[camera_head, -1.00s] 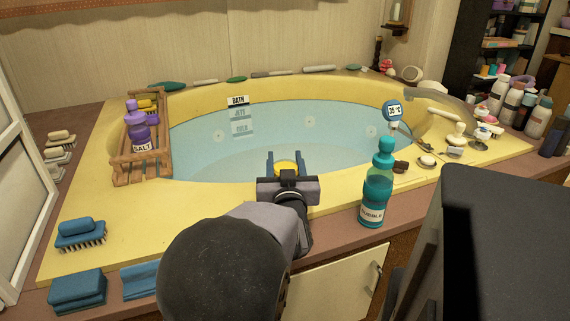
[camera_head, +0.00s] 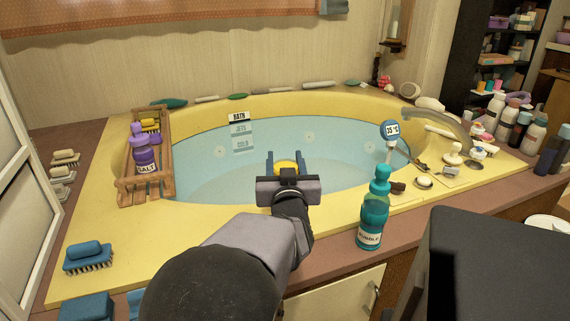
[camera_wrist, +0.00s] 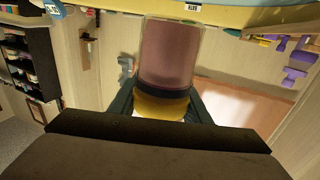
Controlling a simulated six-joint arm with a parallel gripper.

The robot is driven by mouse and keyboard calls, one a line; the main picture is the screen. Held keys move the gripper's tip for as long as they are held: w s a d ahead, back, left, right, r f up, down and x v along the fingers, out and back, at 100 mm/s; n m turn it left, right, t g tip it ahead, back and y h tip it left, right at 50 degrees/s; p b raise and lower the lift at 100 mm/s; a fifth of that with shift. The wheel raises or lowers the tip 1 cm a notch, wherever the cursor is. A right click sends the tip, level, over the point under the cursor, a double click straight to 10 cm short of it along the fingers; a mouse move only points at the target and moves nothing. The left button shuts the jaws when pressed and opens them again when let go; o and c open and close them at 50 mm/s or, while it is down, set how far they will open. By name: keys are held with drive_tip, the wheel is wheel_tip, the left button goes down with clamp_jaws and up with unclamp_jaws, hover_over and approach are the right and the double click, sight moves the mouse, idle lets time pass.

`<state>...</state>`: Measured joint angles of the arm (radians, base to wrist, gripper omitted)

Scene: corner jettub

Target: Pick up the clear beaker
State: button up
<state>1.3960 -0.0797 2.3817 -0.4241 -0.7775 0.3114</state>
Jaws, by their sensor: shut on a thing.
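My gripper (camera_head: 285,167) is shut on the clear beaker (camera_head: 287,167), held over the water near the tub's front rim. In the head view only a small yellow part of it shows between the blue fingertips; my wrist and arm hide the rest. The wrist view shows a see-through cylinder (camera_wrist: 171,52) extending out from between the fingers. Its body looks dusky pink-brown, with a dark band and a yellow end nearest my gripper (camera_wrist: 160,104).
The yellow tub (camera_head: 222,228) lies ahead. A teal bubble bottle (camera_head: 373,212) stands on the front ledge, right of my arm. A wooden rack (camera_head: 135,188) with a purple salt bottle (camera_head: 144,158) is at left. A blue brush (camera_head: 87,256) lies front left. A tap (camera_head: 440,120) is at right.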

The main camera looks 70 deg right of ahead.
drive_tip(key=shift+r+p, duration=0.65)
drive_tip(key=shift+r, duration=0.7)
drive_tip(key=shift+r, duration=0.1)
drive_tip(key=w+d+r+p, duration=0.1)
drive_tip(key=w+d+p, duration=0.35)
drive_tip(key=w, duration=0.35)
drive_tip(key=w+d+r+p, duration=0.25)
drive_tip(key=w+d, duration=0.25)
drive_tip(key=w, duration=0.3)
drive_tip(key=w+f+p, duration=0.4)
drive_tip(key=w+f, duration=0.1)
drive_tip(key=w, duration=0.4)
drive_tip(key=w+a+f+p, duration=0.1)
drive_tip(key=w+f+p, duration=0.3)
drive_tip(key=w, duration=0.5)
drive_tip(key=shift+a+f, duration=0.25)
drive_tip(key=shift+f, duration=0.1)
